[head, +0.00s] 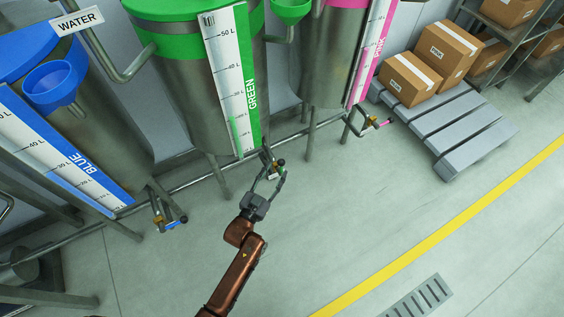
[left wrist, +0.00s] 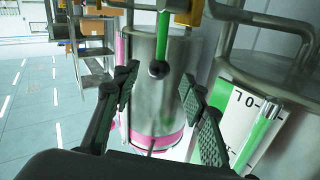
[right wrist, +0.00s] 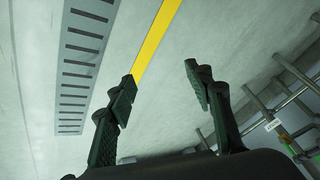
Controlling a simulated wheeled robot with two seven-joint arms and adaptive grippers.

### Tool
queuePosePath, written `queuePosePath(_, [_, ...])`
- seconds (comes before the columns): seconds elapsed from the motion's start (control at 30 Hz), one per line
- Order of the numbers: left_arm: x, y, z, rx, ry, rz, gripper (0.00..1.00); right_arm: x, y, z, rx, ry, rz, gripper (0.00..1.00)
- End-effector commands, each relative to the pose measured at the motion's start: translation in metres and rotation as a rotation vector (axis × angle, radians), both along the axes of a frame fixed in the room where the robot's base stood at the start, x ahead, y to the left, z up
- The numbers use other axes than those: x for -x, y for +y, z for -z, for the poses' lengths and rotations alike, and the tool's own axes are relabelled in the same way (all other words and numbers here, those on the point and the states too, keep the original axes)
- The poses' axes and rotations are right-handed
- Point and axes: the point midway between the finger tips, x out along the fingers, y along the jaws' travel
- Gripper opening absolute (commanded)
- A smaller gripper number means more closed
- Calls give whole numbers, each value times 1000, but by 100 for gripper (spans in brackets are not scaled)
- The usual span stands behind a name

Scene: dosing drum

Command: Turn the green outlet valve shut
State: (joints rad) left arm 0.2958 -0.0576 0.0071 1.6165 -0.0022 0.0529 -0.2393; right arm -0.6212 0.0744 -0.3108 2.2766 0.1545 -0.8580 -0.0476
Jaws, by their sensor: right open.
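The green tank (head: 180,75) stands at the upper middle of the head view. Its outlet valve sits low on the pipe, mostly hidden by my left gripper (head: 271,173). In the left wrist view the valve's green lever (left wrist: 163,35) hangs from a brass body (left wrist: 190,12) and ends in a dark round knob (left wrist: 158,69). My left gripper (left wrist: 160,75) is open, with the knob between its fingertips and a visible gap on each side. My right gripper (right wrist: 158,78) is open and empty over the floor; the head view does not show it.
The blue outlet valve (head: 172,223) is at the left and the pink one (head: 377,123) at the right. A horizontal pipe (head: 195,178) runs along the tank legs. A grey pallet (head: 455,125) with boxes (head: 408,80) stands at the right. The front floor is clear.

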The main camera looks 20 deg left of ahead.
Motion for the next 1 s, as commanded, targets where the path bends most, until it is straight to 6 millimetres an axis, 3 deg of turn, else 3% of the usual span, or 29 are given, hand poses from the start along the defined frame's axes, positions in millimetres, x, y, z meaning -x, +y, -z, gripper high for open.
queuePosePath(0.1, [-19,-2,6,1,3,1,40,-5,3,20,-8,-45,10,47])
queuePosePath(0.4, [-49,-4,3,0,1,0,40,-11,-1,42,2,-141,20,47])
queuePosePath(0.8, [-54,-4,0,0,0,0,39,-13,-3,43,6,-163,20,47])
queuePosePath(1.0, [-54,-4,0,0,0,1,25,-13,-3,43,5,-163,20,47])
